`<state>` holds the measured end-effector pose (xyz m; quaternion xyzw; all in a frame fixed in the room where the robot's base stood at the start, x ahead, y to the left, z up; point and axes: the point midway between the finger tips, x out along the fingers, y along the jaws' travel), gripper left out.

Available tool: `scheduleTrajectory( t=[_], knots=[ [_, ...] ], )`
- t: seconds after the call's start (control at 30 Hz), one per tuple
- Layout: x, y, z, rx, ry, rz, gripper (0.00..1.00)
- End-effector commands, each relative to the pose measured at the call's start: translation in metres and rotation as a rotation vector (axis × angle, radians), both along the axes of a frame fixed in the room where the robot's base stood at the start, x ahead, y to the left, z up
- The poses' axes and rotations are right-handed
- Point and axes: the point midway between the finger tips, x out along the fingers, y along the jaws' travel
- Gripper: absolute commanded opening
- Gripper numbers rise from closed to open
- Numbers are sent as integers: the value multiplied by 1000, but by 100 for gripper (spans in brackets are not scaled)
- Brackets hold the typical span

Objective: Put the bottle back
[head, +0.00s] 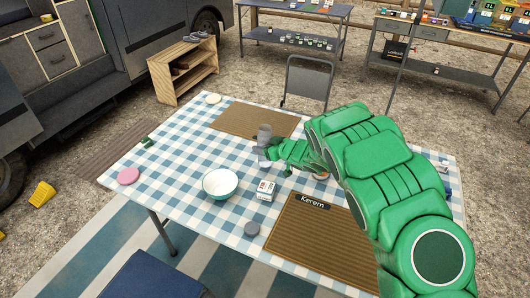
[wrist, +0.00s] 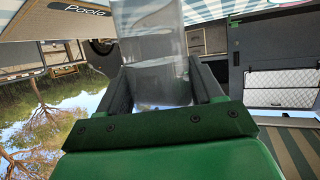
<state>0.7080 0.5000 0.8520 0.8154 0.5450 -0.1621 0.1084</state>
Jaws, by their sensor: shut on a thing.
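A clear greyish bottle (head: 264,134) stands upright in my gripper (head: 264,153) over the table, near the front edge of the far brown mat in the head view. In the wrist view the see-through bottle (wrist: 158,72) fills the space between the two dark jaws of my gripper (wrist: 163,90), which are shut on it. The bottle's lower part is hidden by the jaws in the head view. I cannot tell whether its base touches the table.
The checked table (head: 180,170) holds a teal-rimmed bowl (head: 220,182), a white box (head: 265,190), a pink disc (head: 128,176), a grey disc (head: 252,228), a far mat (head: 235,121) and a "Kerem" mat (head: 310,240). A chair (head: 308,78) and wooden shelf (head: 183,70) stand behind.

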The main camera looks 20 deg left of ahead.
Motion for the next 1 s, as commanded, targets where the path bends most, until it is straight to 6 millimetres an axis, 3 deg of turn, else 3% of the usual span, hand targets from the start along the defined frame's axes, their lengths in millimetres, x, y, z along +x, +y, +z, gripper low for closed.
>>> scheduleTrajectory(
  t=[0.37, 0.8, 0.83, 1.0],
  knots=[
    [2, 1, -33, -1, 3, -1, 23],
    [2, 1, -37, -1, 1, -1, 23],
    [2, 1, -37, -1, 1, -1, 69],
    [2, 1, -37, -1, 1, -1, 92]
  ],
)
